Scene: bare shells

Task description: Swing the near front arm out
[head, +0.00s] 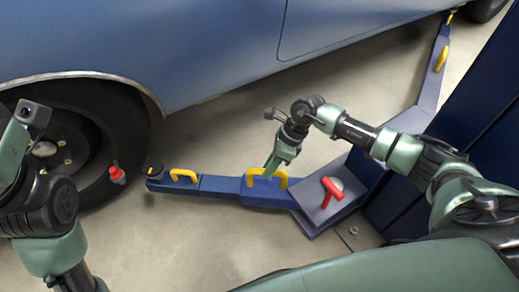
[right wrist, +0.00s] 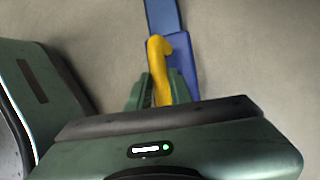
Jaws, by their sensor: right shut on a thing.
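The near front arm (head: 225,187) is a low blue beam close to the floor. It runs left from the base of the blue post to a dark round pad (head: 153,171) beside the car wheel. A yellow handle (head: 282,181) stands on its thicker part. My right gripper (head: 270,172) reaches down to this handle and is shut on it. In the right wrist view the fingers (right wrist: 160,90) sit on both sides of the yellow handle (right wrist: 157,60), with the blue beam (right wrist: 163,15) beyond. Part of my left arm shows at the left edge; its fingertips are not visible.
A red T-handle (head: 332,188) sits on the plate at the arm's root. The blue post (head: 480,120) stands right. Another blue arm (head: 431,90) runs back along the car (head: 200,45). A small red object (head: 117,174) is by the wheel (head: 125,125). Floor (head: 190,235) in front is clear.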

